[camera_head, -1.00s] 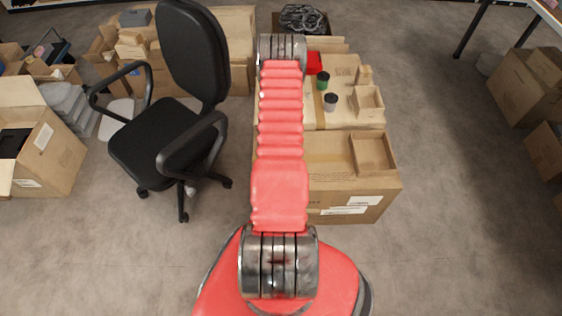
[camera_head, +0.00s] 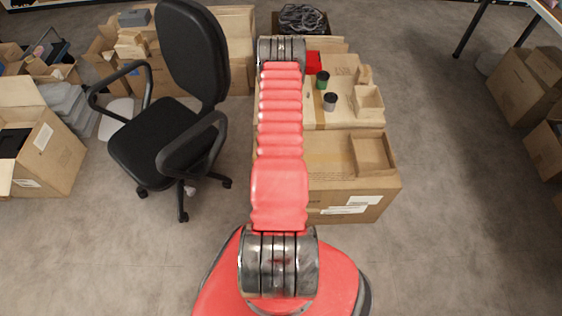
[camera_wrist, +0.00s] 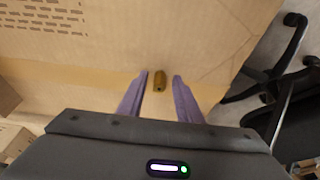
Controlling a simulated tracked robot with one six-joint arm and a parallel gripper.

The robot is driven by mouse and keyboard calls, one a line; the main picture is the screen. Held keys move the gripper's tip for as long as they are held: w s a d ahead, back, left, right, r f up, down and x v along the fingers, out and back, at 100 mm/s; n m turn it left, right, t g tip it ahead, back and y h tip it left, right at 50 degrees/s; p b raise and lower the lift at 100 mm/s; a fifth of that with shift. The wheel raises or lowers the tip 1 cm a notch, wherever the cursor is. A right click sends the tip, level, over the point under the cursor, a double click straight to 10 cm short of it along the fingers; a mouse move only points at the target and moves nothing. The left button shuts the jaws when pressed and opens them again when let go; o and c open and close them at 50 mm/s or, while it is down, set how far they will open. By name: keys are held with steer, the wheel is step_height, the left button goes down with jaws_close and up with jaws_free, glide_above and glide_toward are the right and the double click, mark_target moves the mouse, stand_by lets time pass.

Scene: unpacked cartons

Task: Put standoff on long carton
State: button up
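The standoff (camera_wrist: 159,80), a small brass-coloured piece, is on a brown carton top (camera_wrist: 200,45) in the wrist view. My gripper (camera_wrist: 160,76) is open, its two purple fingers on either side of the standoff with a gap showing at each side. In the head view my arm hides the gripper and the standoff. Two cartons lie beside and under my arm there: a nearer one (camera_head: 330,180) and a farther one (camera_head: 345,118). I cannot tell which is the long carton.
The nearer carton bears an open tray (camera_head: 372,153). A green-sided cup (camera_head: 322,80), a grey cup (camera_head: 330,101), a red box (camera_head: 313,62) and a small open box (camera_head: 368,102) stand on the farther one. A black chair (camera_head: 165,140) stands left.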

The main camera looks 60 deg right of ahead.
steer(key=shift+r, duration=0.15)
steer(key=v, duration=1.2)
steer(key=shift+w, duration=0.1)
stand_by(0.7)
